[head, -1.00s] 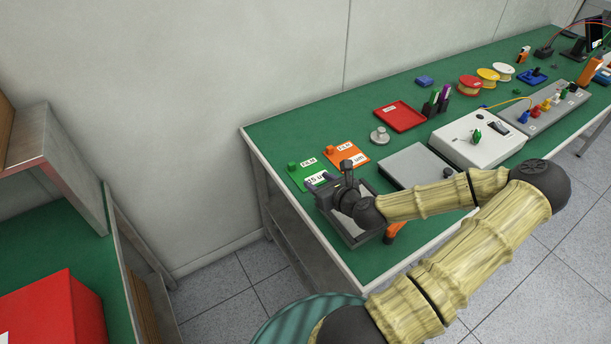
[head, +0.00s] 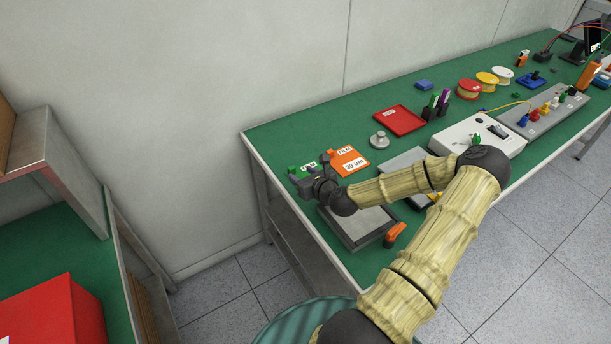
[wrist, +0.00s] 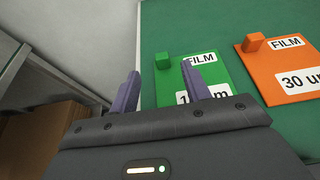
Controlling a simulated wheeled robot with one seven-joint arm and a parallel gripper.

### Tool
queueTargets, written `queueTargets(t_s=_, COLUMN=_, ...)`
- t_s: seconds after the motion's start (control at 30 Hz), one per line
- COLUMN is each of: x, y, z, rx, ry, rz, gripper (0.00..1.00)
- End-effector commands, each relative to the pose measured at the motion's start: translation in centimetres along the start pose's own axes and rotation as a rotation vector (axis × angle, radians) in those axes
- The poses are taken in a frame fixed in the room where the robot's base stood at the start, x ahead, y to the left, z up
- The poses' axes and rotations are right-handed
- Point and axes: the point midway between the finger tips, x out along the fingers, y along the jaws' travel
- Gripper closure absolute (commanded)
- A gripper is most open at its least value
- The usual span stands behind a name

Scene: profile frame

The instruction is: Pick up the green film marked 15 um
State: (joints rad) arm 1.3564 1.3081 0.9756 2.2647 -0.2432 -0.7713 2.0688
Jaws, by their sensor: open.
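The green film (wrist: 212,72) lies flat on the green bench top, with a small green block-shaped tab (wrist: 162,61) at its corner. Its label reads "FILM" and a partly hidden "1… m". In the head view the film (head: 293,170) is mostly covered by my gripper (head: 306,177). In the wrist view my gripper (wrist: 160,88) is open and empty, with purple fingers. The right finger overlaps the film in the picture; the left finger is left of it. The green tab shows between the fingertips, beyond them. I cannot tell the gripper's height above the film.
An orange film (wrist: 283,68) marked 30 um lies right of the green one. A grey framed tray (head: 352,243) and an orange-handled tool (head: 395,234) are nearer me. A metal weight (head: 379,140) and a red tray (head: 400,120) stand farther right. The bench's left edge is close.

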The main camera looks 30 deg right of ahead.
Motion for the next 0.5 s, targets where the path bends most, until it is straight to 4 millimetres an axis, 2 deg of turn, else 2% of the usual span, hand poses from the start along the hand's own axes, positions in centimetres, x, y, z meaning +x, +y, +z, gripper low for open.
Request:
queueTargets(t_s=0.03, x=0.9, y=0.1, z=0.1, rx=0.0, ry=0.0, rz=0.002, gripper=0.53)
queueTargets(t_s=0.17, x=2.4, y=0.0, z=0.0, rx=0.0, ry=0.0, rz=0.0, gripper=0.53)
queueTargets(t_s=0.5, x=2.7, y=0.1, z=0.0, rx=0.0, ry=0.0, rz=0.002, gripper=0.53)
